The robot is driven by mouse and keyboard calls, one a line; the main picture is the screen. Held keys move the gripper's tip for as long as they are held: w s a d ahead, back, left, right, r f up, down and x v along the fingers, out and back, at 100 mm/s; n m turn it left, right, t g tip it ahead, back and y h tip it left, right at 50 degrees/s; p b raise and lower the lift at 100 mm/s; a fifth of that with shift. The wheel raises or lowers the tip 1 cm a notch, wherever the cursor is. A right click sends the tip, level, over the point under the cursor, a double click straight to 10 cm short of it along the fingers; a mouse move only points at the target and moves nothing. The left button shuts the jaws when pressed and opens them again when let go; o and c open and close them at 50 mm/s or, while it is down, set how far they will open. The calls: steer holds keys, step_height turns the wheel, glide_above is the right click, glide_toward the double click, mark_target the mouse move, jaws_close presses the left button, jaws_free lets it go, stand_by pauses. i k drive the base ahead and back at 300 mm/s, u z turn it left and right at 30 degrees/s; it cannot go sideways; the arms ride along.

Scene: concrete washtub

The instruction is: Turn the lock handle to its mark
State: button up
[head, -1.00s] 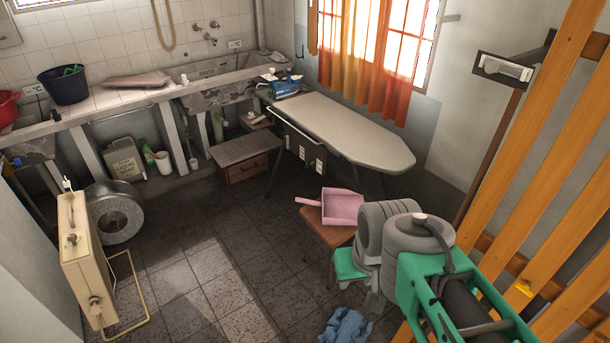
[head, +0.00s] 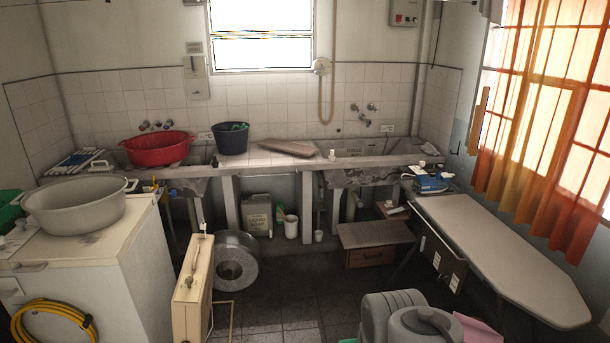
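I cannot make out a lock handle or its mark for certain in the head view now. A pale handle-like bar on a dark plate, seen earlier beside orange wooden slats, is out of view. Grey rounded parts of my arm show at the bottom, right of centre. My gripper is not in view, so its fingers and anything in them are hidden.
A washer-like cabinet (head: 120,262) bears a grey basin (head: 75,204) at left. A tan case (head: 193,288) stands by a metal drum (head: 236,262). An ironing board (head: 505,255) fills the right. A concrete counter (head: 255,163) runs along the back. Dark tiled floor (head: 290,305) is clear mid-front.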

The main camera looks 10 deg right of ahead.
mark_target(442, 276)
steer(key=u, duration=0.45)
steer(key=i, duration=2.3)
steer(key=z, duration=0.8)
steer(key=i, duration=1.2)
steer(key=z, duration=0.5)
